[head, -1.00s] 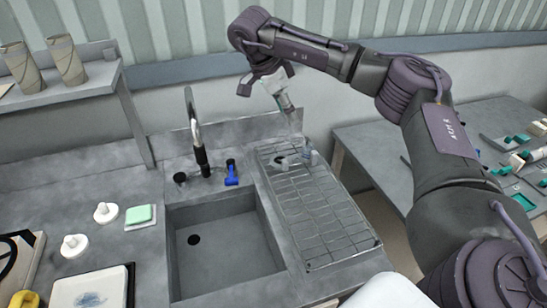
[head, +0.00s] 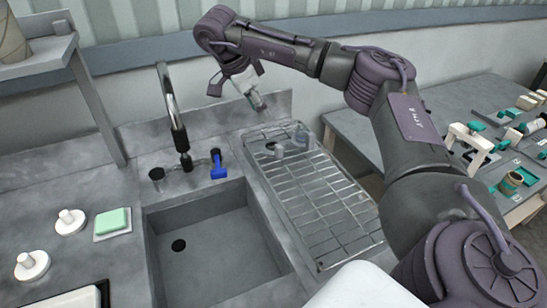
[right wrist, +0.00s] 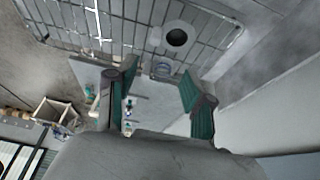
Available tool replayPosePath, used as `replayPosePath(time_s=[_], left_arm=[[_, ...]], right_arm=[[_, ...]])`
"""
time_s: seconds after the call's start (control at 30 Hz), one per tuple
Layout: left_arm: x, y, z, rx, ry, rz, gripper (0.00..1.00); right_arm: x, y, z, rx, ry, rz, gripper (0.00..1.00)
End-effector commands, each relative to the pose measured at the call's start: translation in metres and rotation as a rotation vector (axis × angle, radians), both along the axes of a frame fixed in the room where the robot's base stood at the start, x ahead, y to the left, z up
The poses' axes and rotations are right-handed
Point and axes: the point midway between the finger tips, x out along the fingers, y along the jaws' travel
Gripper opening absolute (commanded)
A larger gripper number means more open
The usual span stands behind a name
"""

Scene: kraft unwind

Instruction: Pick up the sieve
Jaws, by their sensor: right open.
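A small grey round piece with a dark opening (head: 278,151) sits on the wire drying rack; it may be the sieve, but I cannot tell for sure. It also shows in the right wrist view as a grey ring with a dark round middle (right wrist: 175,38). A clear glass-like vessel (head: 300,137) stands beside it, also in the right wrist view (right wrist: 162,70). My right gripper (head: 262,104) is open and empty above the rack's far end. Its green-padded fingers (right wrist: 158,72) are spread, apart from both pieces. My left gripper is not in view.
The wire rack (head: 320,206) lies right of the sink (head: 215,255). A tap (head: 172,115) and a blue-handled item (head: 218,168) stand behind the sink. A green sponge (head: 112,221) and white knobbed pieces (head: 70,220) lie left. A cluttered table (head: 365,128) is at right.

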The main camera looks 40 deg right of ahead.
Motion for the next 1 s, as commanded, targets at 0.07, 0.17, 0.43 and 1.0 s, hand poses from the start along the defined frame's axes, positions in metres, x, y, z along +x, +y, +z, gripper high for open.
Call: replayPosePath(time_s=[0.07,0.17,0.43,1.0], left_arm=[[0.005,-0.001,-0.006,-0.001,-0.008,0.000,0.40],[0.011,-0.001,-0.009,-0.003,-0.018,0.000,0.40],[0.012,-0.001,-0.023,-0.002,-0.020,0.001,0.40],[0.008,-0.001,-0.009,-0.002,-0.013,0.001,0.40]], right_arm=[[-0.001,-0.003,-0.013,0.001,0.003,0.000,0.52],[-0.004,-0.010,-0.030,0.001,0.004,-0.002,0.52],[-0.010,-0.027,-0.074,0.002,0.002,-0.001,0.52],[-0.024,-0.045,-0.125,0.000,0.002,-0.001,0.52]])
